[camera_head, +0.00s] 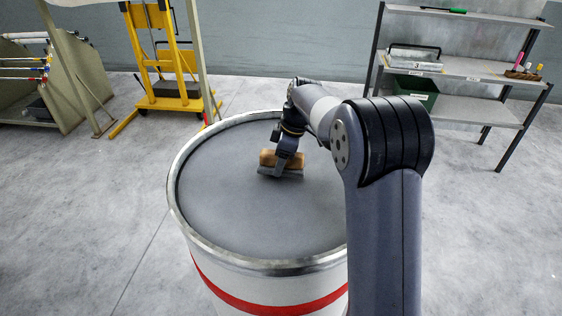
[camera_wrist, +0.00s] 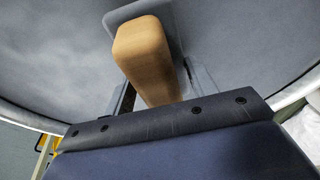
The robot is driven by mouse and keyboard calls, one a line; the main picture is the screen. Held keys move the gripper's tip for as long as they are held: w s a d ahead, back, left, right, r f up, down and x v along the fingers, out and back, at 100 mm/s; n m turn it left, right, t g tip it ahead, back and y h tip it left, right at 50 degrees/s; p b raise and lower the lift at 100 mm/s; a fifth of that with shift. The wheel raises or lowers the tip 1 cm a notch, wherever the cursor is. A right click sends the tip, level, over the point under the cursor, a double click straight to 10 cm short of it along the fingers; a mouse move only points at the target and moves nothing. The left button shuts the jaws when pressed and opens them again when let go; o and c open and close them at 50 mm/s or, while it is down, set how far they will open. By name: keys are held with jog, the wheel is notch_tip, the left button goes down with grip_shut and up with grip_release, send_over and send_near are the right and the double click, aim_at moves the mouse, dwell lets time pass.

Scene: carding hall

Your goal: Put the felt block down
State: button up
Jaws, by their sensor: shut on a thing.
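The felt block (camera_head: 268,158) has a tan wooden back and a grey felt underside. My gripper (camera_head: 285,166) is shut on it, over the grey top of a white drum (camera_head: 230,210). The block is low at the drum top, near its middle; I cannot tell whether the felt touches. In the wrist view the felt block (camera_wrist: 145,50) sits between the fingers of my gripper (camera_wrist: 155,82), wooden back toward the camera. Part of the felt shows beyond it.
The drum has a raised metal rim (camera_head: 185,215) and a red band; its top is otherwise clear. A shelf rack (camera_head: 460,70) holding a green bin (camera_head: 415,90) stands back right. A yellow lifter (camera_head: 165,60) and a rack of rods (camera_head: 35,70) stand back left.

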jog(key=shift+f, duration=0.7)
jog(key=o, duration=0.9)
jog(key=shift+f, duration=0.2)
jog(key=b+v, duration=0.1)
jog(key=v, duration=0.6)
jog(key=b+v, duration=0.1)
jog(key=v, duration=0.3)
jog(key=shift+w+d+f+b, duration=0.1)
jog(key=shift+w+b, duration=0.15)
jog(key=shift+b, duration=0.05)
jog(key=shift+f, duration=0.1)
jog(key=p+x, duration=0.1)
jog(key=x, duration=0.2)
jog(key=p+x, duration=0.1)
jog(key=x, duration=0.2)
jog(key=p+x, duration=0.1)
jog(key=x, duration=0.3)
jog(key=shift+s+a, duration=0.2)
jog(key=shift+a, duration=0.1)
notch_tip(320, 180, up, 4)
jog(key=shift+f+b, duration=0.2)
jog(key=shift+b, duration=0.6)
jog(key=shift+r, duration=0.85)
